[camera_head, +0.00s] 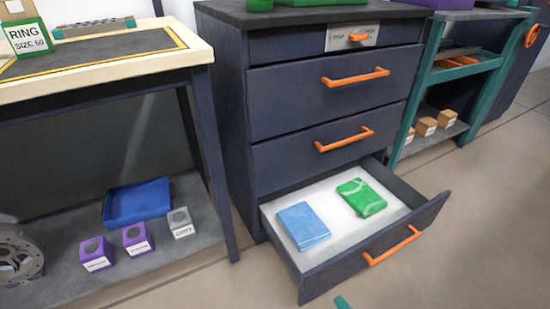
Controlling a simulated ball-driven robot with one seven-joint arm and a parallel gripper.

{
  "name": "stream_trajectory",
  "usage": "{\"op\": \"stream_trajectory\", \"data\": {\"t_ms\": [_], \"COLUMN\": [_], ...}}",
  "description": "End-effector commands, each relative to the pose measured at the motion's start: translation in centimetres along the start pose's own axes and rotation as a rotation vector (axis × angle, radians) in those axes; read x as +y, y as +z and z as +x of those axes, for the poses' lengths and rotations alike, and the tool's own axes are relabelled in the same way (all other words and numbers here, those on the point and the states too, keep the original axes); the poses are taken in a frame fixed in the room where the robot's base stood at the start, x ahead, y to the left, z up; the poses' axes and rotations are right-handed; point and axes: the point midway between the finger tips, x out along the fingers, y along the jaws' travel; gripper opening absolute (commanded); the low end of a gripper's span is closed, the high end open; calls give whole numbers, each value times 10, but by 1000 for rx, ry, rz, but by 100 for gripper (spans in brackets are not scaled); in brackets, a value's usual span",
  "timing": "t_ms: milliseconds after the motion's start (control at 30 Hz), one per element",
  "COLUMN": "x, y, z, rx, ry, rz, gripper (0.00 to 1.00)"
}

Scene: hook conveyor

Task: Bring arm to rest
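My gripper and arm cannot be made out in the head view. A small teal piece (342,302) pokes in at the bottom edge, cut off by the frame; I cannot tell what it belongs to. The dark blue drawer cabinet (245,120) stands in the middle. Its bottom drawer (330,270) is pulled out, with a light blue pack (303,226) and a green pack (361,198) lying flat inside. The two drawers above with orange handles are shut.
A workbench (100,68) stands at left, with purple and grey boxes and a blue tray (137,202) on its lower shelf. A teal shelf rack (425,85) stands at right. The open drawer juts out over the floor. Clear floor (480,230) lies at right.

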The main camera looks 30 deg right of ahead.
Motion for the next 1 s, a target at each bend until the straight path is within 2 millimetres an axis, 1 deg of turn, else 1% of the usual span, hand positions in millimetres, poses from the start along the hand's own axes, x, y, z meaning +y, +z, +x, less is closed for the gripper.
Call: {"op": "stream_trajectory", "data": {"t_ms": [33,167,267,367,500,600,933,967,1000], "x": [-9,-23,-31,-36,-40,-41,-48,-58,-64], "y": [7,24,32,36,34,28,8,3,0], "z": [-1,-11,-25,-45,-80,-104,-175,-180,-182], "rx": [-63,-231,-355,-474,-630,-723,-957,-955,-953], "ry": [23,101,162,228,319,379,527,525,524], "rz": [-75,-284,-445,-603,-798,-903,-1117,-1113,-1111], "gripper": [40,40,40,40,40,40,40,40,40]}}
